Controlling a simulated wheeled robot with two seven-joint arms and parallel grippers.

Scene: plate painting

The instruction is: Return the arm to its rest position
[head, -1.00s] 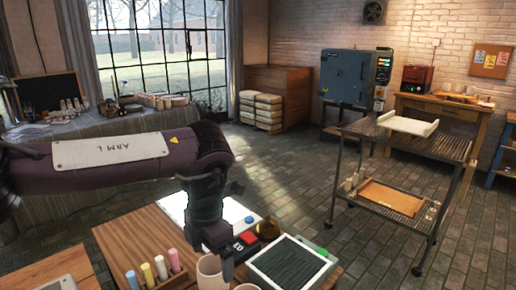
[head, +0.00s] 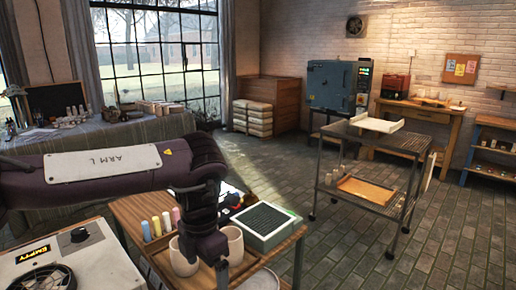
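My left arm (head: 110,168), dark purple with a white plate marked "ARM L", reaches in from the left and bends down at the wrist. My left gripper (head: 221,270) hangs pointing down in front of two pale cups on the wooden worktable (head: 130,212). One cup (head: 183,262) shows to its left and the other (head: 235,242) to its right; I cannot tell whether the gripper touches either. The fingers are dark and seen nearly edge-on, so their opening is unclear. My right arm and gripper are not in view.
A dark-topped pad (head: 265,222) and colored sticks (head: 156,228) are on the worktable. A machine labeled "EMPTY" (head: 80,250) stands at lower left. A wire trolley (head: 345,133) stands right, before a blue kiln (head: 330,84). The brick floor (head: 440,240) at right is clear.

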